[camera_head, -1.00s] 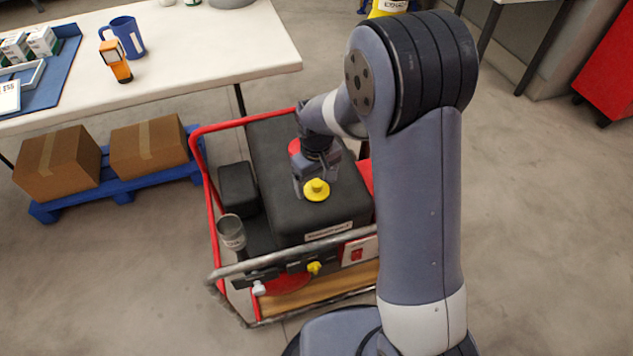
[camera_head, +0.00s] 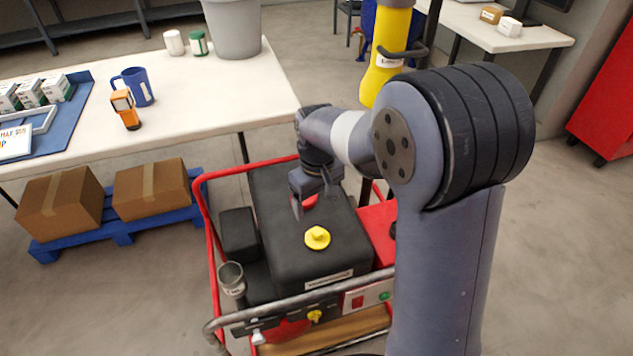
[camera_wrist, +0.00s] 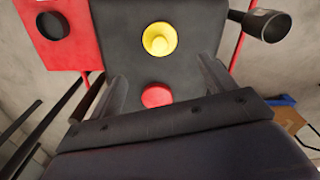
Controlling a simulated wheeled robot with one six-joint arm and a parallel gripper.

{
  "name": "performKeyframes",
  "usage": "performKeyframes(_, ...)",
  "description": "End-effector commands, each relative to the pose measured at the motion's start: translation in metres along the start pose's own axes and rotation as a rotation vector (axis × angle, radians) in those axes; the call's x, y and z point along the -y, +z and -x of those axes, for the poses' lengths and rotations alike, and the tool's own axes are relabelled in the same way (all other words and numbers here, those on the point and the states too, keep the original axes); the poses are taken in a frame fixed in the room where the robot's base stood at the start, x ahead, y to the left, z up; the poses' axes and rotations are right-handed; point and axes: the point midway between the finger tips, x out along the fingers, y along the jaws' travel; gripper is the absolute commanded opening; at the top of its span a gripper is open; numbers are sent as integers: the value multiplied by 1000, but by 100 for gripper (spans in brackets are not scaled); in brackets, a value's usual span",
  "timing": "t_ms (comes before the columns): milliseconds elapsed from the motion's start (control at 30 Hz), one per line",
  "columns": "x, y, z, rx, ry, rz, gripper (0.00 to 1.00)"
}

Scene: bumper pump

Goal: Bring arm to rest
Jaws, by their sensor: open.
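My gripper (camera_head: 316,205) is open and empty above the back part of the black tank of the pump unit (camera_head: 290,237). A yellow cap (camera_head: 317,238) sits on the tank top, in front of the gripper and apart from it. A red round part (camera_head: 310,201) shows on the tank just under the fingers. In the wrist view, my two fingers (camera_wrist: 160,85) stand wide apart, with the red round part (camera_wrist: 157,95) between them in the picture and the yellow cap (camera_wrist: 159,39) farther off. My upper arm covers the right side of the unit in the head view.
A red tube frame (camera_head: 203,215) and a grey front rail (camera_head: 300,305) surround the unit. A white table (camera_head: 190,102) with a blue mug (camera_head: 138,86) and an orange device (camera_head: 124,108) stands left. Boxes (camera_head: 150,188) lie on a blue pallet below.

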Motion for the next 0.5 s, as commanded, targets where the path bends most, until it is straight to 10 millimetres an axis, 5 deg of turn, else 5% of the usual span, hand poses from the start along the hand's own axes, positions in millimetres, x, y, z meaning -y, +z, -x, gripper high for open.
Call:
performKeyframes(167,0,0,-16,3,-1,0,79)
performKeyframes(500,0,1,-82,5,-1,0,79)
